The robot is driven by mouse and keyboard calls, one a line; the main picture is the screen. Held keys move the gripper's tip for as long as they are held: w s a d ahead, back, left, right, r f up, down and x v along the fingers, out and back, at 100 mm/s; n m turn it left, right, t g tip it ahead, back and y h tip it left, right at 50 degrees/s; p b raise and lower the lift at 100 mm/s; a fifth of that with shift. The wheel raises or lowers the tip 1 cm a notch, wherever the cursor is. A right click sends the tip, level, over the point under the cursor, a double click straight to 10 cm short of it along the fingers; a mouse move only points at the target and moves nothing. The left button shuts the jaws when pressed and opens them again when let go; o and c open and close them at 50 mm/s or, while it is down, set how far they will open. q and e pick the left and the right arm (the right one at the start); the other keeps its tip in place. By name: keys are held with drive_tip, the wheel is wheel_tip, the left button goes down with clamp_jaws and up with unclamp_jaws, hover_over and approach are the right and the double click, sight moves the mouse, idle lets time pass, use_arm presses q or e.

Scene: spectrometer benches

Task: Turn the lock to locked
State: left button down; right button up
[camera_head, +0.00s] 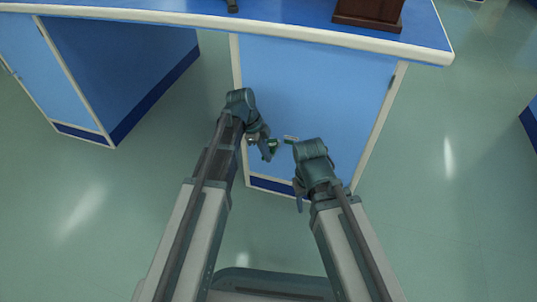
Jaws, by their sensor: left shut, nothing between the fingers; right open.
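The lock seems to be on the blue cabinet door (318,85) under the bench. A small light-coloured fitting (291,138) shows on the door between my two grippers; I cannot tell whether it is the lock or a handle, nor its turned position. My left gripper (270,151) is shut and empty in front of the door, just left of the fitting. Whether it touches the door is unclear. My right gripper (294,142) is open, close beside the fitting, and its fingers are partly hidden by its own wrist.
The blue bench top (300,22) with a white edge overhangs the door. A brown wooden box (368,12) stands on it near the right. Another blue cabinet (120,70) stands at the left. The green floor (450,200) is clear on both sides.

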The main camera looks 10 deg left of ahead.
use_arm(q)
drive_tip(key=shift+w+a, duration=0.2)
drive_tip(key=shift+a, duration=0.25)
drive_tip(key=shift+w+a, duration=0.2)
drive_tip(key=shift+a, duration=0.25)
idle(0.7)
drive_tip(key=shift+s+d, duration=0.1)
drive_tip(key=shift+s+d, duration=0.3)
drive_tip(key=shift+s, duration=0.15)
wheel_tip(320, 180, up, 10)
drive_tip(key=p, duration=0.9)
drive_tip(key=shift+w+f+p, duration=0.15)
drive_tip(key=shift+f+p, duration=0.05)
drive_tip(key=shift+p, duration=0.1)
use_arm(e)
wheel_tip(320, 180, up, 10)
drive_tip(key=shift+s+a+f, duration=0.2)
drive_tip(key=shift+a, duration=0.1)
use_arm(q)
drive_tip(key=shift+d, duration=0.1)
